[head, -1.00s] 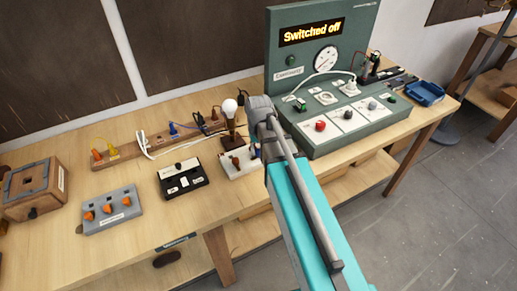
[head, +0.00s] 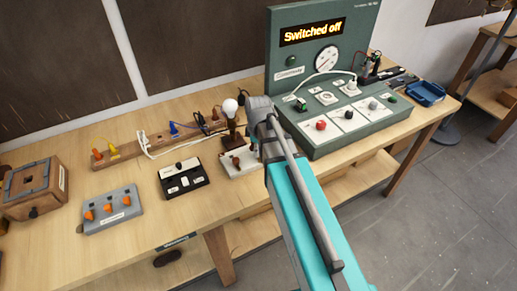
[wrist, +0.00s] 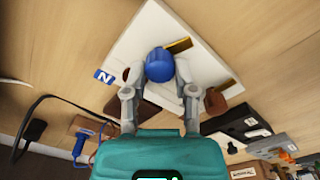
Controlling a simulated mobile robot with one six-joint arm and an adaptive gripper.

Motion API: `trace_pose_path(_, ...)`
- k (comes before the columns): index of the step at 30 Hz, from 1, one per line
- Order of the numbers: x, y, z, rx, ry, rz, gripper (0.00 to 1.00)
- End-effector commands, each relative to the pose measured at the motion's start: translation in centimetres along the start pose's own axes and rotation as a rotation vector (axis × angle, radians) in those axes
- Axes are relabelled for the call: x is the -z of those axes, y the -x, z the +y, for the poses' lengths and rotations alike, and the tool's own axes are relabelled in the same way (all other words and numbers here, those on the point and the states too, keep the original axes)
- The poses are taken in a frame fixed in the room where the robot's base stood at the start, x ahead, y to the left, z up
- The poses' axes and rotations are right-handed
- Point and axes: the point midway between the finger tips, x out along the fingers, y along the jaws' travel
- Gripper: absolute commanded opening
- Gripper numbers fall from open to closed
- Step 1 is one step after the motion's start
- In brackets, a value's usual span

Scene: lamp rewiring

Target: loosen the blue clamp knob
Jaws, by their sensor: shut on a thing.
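The blue clamp knob (wrist: 160,65) stands on a white terminal block (wrist: 148,28) in the wrist view. My gripper (wrist: 160,72) is shut on the knob, with one finger on each side of it. A blue label marked N (wrist: 104,77) lies at the block's left edge, and brass strips show beside the knob. A brown knob (wrist: 214,102) is just right of the fingers. In the head view the white block (head: 238,170) is left of my arm, which hides much of the gripper and the blue knob.
A lamp with a white bulb (head: 230,106) stands right behind the block. A black switch box (head: 183,181) is to its left. The green test console (head: 345,125), reading "Switched off", is to the right. Bare tabletop lies in front.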

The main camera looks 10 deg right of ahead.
Motion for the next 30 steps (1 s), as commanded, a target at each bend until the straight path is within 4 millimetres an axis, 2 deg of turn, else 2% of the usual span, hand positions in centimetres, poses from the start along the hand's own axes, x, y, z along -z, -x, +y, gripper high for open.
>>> trace_pose_path(6, -0.03, -0.02, -0.08, 0.001, 0.184, -0.001, 0.0)
trace_pose_path(13, -0.04, -0.02, -0.11, 0.001, 0.317, -0.001, 0.0)
trace_pose_path(30, -0.04, -0.02, -0.12, 0.001, 0.38, -0.001, 0.0)
